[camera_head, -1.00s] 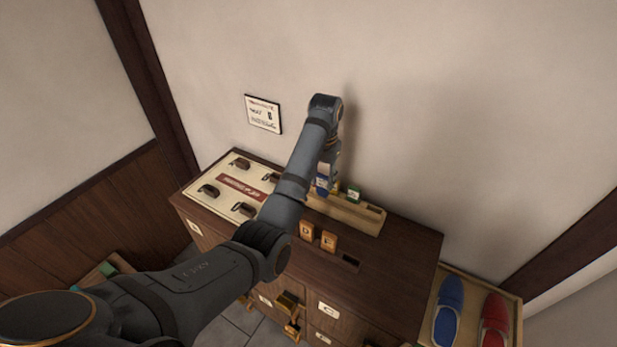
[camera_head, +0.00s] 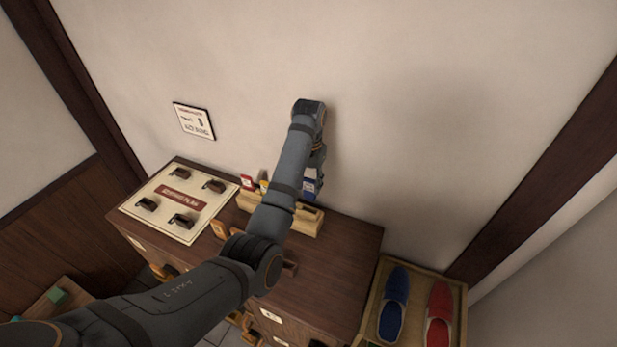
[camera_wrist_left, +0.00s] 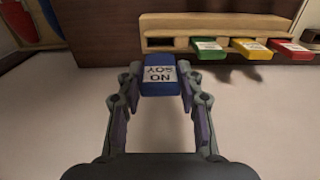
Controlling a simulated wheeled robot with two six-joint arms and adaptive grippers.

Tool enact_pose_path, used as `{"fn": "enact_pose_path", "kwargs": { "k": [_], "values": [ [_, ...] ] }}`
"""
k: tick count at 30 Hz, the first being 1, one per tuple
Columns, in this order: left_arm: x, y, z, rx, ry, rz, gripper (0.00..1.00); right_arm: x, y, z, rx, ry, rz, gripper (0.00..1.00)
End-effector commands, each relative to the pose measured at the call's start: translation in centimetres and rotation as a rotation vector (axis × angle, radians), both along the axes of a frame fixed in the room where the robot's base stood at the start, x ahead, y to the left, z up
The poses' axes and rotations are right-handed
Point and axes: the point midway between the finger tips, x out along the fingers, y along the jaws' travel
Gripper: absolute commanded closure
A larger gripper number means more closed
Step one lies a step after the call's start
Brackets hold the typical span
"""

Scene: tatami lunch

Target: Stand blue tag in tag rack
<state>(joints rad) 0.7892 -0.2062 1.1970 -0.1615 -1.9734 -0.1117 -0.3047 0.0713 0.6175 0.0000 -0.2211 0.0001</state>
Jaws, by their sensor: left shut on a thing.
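The blue tag (camera_head: 309,187) has a white label, and it also shows in the left wrist view (camera_wrist_left: 159,75), reading NO SOY. My left gripper (camera_head: 314,172) is shut on it; both fingers grip its sides in the wrist view (camera_wrist_left: 159,88). The tag is held near the right end of the wooden tag rack (camera_head: 308,222), seemingly apart from it. In the wrist view the rack (camera_wrist_left: 215,20) holds green (camera_wrist_left: 208,50), yellow (camera_wrist_left: 250,48) and red (camera_wrist_left: 289,49) tags. An empty slot (camera_wrist_left: 160,42) shows at its left end there. My right gripper is not in view.
The rack stands on a dark wooden cabinet (camera_head: 340,260) against a pale wall. A cream board (camera_head: 160,205) with dark handled pieces lies left. A tray at right holds blue (camera_head: 393,305) and red (camera_head: 438,315) slippers. My arm covers part of the rack.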

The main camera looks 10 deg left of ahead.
Motion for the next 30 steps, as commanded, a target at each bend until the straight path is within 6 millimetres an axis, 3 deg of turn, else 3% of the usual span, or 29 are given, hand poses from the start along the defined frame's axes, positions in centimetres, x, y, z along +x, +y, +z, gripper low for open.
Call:
{"fn": "enact_pose_path", "kwargs": {
  "k": [6, 9, 21, 30],
  "values": [
    [-0.4, -0.2, -2.7, 0.0, -0.001, -0.001, 0.85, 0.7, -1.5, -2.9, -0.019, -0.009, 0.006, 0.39],
    [-0.3, 0.0, -3.0, 0.001, 0.001, 0.0, 0.85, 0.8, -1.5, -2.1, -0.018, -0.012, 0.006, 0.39],
    [-0.2, 0.2, -3.8, 0.001, -0.001, 0.001, 0.85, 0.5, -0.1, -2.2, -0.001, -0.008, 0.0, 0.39],
    [-0.2, 0.2, -3.8, 0.001, 0.0, 0.001, 0.85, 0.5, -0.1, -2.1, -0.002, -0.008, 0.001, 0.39]
  ]
}}
